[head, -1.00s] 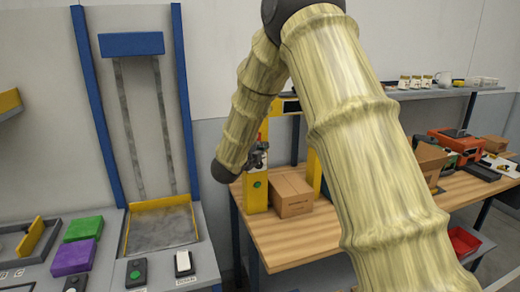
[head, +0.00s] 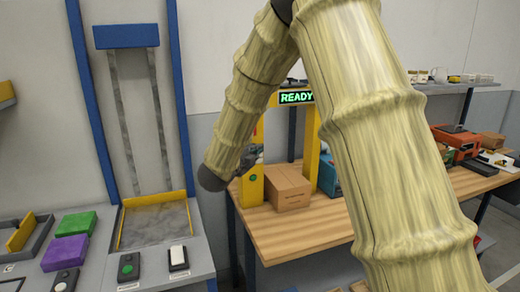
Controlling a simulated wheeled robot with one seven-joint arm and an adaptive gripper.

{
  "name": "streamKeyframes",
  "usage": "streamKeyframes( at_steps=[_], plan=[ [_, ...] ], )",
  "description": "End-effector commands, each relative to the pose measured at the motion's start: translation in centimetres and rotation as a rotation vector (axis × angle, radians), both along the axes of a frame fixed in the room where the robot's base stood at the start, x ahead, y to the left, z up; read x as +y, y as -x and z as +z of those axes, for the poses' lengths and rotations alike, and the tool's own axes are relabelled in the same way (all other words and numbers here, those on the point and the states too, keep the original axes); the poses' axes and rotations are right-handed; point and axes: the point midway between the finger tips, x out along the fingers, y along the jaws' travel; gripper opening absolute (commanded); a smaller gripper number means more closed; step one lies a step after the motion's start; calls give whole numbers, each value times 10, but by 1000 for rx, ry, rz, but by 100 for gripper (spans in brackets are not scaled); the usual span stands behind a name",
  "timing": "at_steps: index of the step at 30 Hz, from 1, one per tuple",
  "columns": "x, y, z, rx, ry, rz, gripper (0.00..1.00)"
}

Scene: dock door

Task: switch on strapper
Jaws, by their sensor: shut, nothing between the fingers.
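The strapper (head: 312,150) is a yellow arch on the wooden bench, with a lit green "READY" display (head: 296,97) on its top bar. A green round button (head: 253,178) shows on the front of its left post. My gripper (head: 251,160) is small and dark in the head view, at the left post just above that button. It is shut and empty. My arm covers part of the arch, and I cannot tell whether the fingertips touch the post.
A cardboard box (head: 289,188) stands on the bench (head: 300,232) in the arch opening. Orange and other tools (head: 457,142) lie at the bench's right. A blue-framed lift (head: 128,37) and a panel with buttons (head: 128,267) stand at the left.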

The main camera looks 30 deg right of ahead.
Motion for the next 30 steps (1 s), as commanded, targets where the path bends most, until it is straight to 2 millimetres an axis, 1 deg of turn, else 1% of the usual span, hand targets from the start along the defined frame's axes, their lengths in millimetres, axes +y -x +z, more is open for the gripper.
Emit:
streamKeyframes(
  at_steps=[1, 6, 12, 30],
  plan=[
    [10, 4, -4, 0, 1, 5, 0],
    [31, 17, -4, -1, 1, 3, 0],
    [43, 26, -5, 1, 0, 1, 0],
    [43, 28, -5, 1, 1, -1, 0]
  ],
)
